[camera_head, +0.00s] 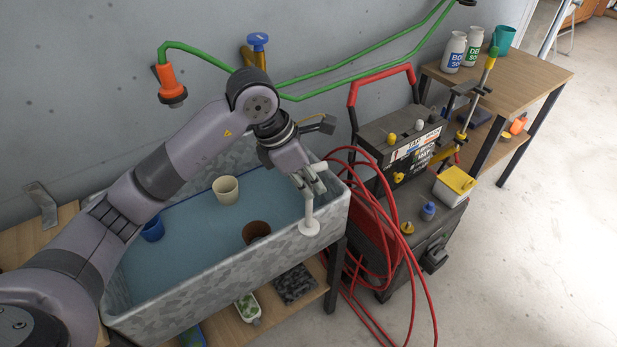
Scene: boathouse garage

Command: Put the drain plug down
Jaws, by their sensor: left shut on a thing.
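The drain plug (308,226) looks like a white upright stem with a flat round disc at its lower end. My left gripper (312,185) reaches over the trough from the left and is shut on the upper part of the plug. The disc shows against the right end of the grey metal trough (225,281), near its rim. I cannot tell whether it touches the rim or hangs just above it. The trough holds blue water. My right gripper is not in view.
In the trough are a cream cup (226,190), a brown pot (256,232) and a blue cup (152,229). Looped red hose (385,215) and a dark machine (405,150) stand right of the trough. A wooden table (520,75) with bottles is at the back right.

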